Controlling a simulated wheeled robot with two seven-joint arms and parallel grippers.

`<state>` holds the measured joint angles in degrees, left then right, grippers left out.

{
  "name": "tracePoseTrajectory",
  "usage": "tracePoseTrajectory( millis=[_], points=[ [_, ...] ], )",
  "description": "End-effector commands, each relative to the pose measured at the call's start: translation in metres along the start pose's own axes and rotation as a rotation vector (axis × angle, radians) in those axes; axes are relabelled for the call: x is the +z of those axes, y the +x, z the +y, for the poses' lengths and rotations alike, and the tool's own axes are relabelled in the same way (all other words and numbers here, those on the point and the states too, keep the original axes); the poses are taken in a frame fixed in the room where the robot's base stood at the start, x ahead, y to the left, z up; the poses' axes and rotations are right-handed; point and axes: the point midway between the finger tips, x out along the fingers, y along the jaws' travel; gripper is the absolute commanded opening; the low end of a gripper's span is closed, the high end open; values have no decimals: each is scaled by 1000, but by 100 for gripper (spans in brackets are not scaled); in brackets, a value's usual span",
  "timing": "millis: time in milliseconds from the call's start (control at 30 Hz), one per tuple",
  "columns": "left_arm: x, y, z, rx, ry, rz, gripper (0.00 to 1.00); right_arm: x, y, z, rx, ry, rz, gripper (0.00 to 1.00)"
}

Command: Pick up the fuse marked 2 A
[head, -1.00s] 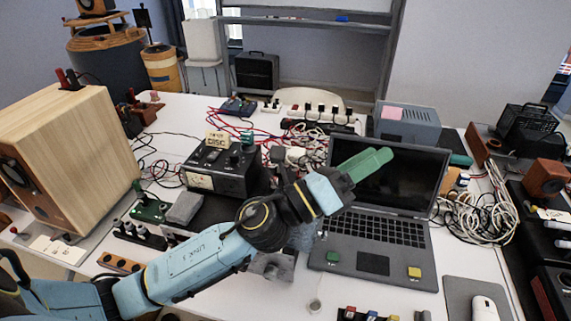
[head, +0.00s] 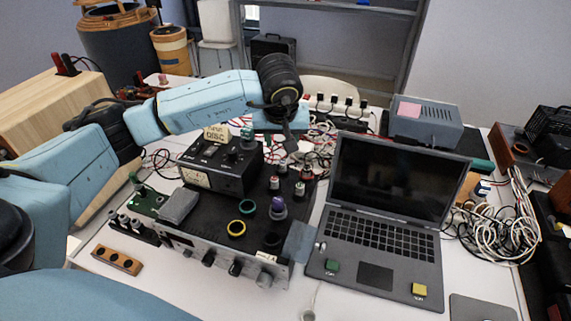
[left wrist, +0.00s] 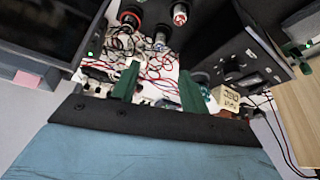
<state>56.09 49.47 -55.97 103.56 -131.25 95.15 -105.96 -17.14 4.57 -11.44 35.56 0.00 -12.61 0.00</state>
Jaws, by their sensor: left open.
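I cannot make out a fuse marked 2 A in either current view. My left gripper (head: 291,140) is raised over the back of the table, above the cables behind the black meter box (head: 222,168). In the left wrist view its two green fingers (left wrist: 158,88) are apart with nothing held between them. Cables and plugs show beyond the fingertips. My right gripper is not in view.
An open laptop (head: 385,235) stands right of an amplifier (head: 215,245) with knobs and rings on top. Yellow (head: 419,290) and green (head: 332,266) blocks lie on the laptop. A wooden speaker (head: 45,115) stands left; white cables (head: 505,225) lie right.

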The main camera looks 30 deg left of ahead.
Motion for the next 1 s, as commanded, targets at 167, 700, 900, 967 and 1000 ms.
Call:
tracePoseTrajectory(
  millis=[167,700,900,967,1000],
  points=[
    [0,27,-3,-15,2,-1,45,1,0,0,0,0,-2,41],
    [-2,93,-1,-9,1,-1,45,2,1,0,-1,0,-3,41],
    [-4,121,0,-8,1,-2,45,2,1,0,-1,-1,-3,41],
    [-4,127,-1,-9,1,-1,45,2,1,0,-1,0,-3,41],
    [-4,130,-1,-9,1,-1,45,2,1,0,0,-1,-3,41]
  ],
)
